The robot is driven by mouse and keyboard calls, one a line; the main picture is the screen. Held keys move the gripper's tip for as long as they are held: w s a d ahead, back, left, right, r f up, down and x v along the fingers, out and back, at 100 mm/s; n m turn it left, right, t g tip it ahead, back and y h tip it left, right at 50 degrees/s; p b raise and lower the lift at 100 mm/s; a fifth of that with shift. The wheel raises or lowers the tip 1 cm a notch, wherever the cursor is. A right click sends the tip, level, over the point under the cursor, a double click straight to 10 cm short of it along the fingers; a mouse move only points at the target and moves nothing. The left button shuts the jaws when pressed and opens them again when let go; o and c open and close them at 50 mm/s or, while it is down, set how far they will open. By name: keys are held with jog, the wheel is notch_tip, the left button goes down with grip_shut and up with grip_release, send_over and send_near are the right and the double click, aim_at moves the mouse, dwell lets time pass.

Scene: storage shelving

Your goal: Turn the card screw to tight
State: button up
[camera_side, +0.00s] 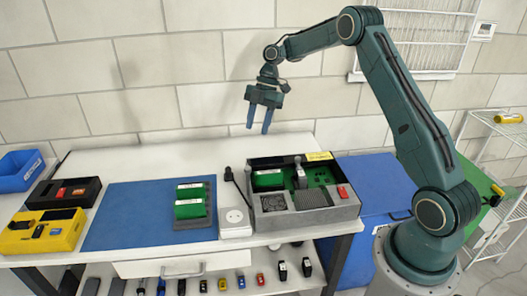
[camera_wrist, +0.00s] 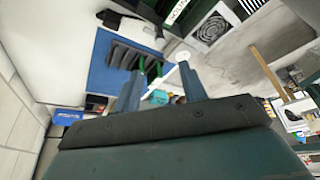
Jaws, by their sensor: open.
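My gripper (camera_side: 258,128) is open and empty, high above the bench with its fingers pointing down. Its two blue fingers also show in the wrist view (camera_wrist: 160,72), apart from each other. An open grey case (camera_side: 340,213) stands on the right part of the bench. Inside it are a green card (camera_side: 268,180), a grey upright part (camera_side: 300,177), a red block (camera_side: 343,191), a fan and a ribbed block. The card screw is too small to make out, so I cannot tell how it is turned. My gripper is well apart from the case.
A dark rack with green cards (camera_side: 190,209) stands on a blue mat (camera_side: 130,218). A white box with a round top (camera_side: 235,222) is beside the case. A yellow box (camera_side: 42,232) and a black tray (camera_side: 40,198) are at the left. A shelf below holds several small items.

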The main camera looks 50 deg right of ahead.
aim_at(248, 168)
jog(key=x, duration=1.3)
jog(key=shift+d, duration=0.1)
jog(key=shift+r, duration=0.1)
grip_shut()
